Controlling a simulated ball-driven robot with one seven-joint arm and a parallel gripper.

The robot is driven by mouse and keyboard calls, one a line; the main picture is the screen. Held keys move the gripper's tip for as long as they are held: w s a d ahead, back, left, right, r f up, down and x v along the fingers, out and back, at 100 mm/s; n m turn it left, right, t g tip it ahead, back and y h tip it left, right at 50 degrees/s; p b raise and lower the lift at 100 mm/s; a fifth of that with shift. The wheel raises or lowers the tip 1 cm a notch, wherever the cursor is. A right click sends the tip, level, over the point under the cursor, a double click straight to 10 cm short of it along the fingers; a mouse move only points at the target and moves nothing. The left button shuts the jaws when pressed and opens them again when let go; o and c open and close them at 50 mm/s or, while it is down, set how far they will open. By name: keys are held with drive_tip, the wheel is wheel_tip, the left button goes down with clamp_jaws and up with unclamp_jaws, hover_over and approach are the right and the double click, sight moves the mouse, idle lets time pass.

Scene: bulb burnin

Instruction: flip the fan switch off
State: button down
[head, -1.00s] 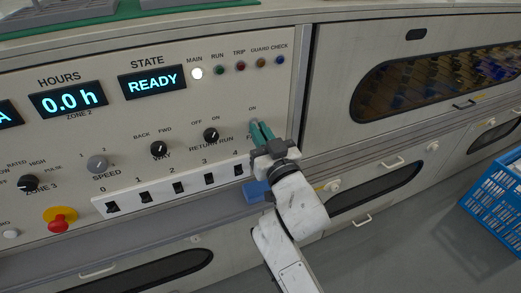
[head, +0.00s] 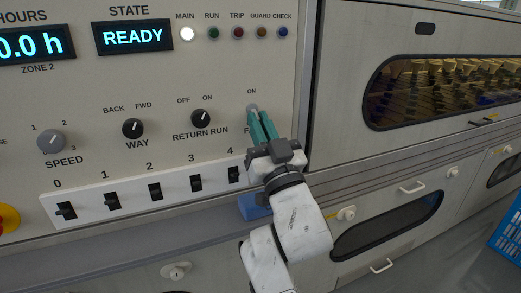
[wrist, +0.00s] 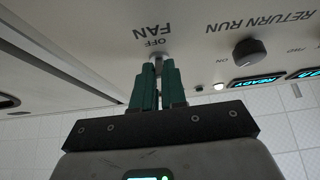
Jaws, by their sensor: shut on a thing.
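The fan switch (head: 252,107) is a small grey toggle on the control panel, below the word ON in the head view. In the wrist view the switch (wrist: 158,60) shows upside down, by the OFF and FAN lettering. My gripper (head: 257,117) reaches up to it with green fingers. In the wrist view my gripper (wrist: 157,64) is shut on the switch lever, with the fingertips on either side. The fingers hide much of the lever and the lower lettering in the head view, so I cannot tell its exact tilt.
The return run knob (head: 193,119) and way knob (head: 133,128) sit to the left. A row of black rocker switches (head: 155,191) lies below. A blue block (head: 252,208) is behind my arm on the ledge. A blue crate (head: 507,238) stands far right.

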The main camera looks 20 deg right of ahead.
drive_tip(key=shift+w+f+t+b, duration=0.15)
drive_tip(key=shift+f+t+b, duration=0.35)
drive_tip(key=shift+b, duration=1.35)
drive_tip(key=shift+r+b, duration=0.15)
drive_tip(key=shift+b, duration=0.35)
drive_tip(key=c, duration=1.2)
unclamp_jaws()
drive_tip(key=shift+r, duration=0.1)
drive_tip(key=b+v, duration=0.3)
drive_tip(key=v, duration=0.8)
drive_tip(key=shift+w, duration=0.2)
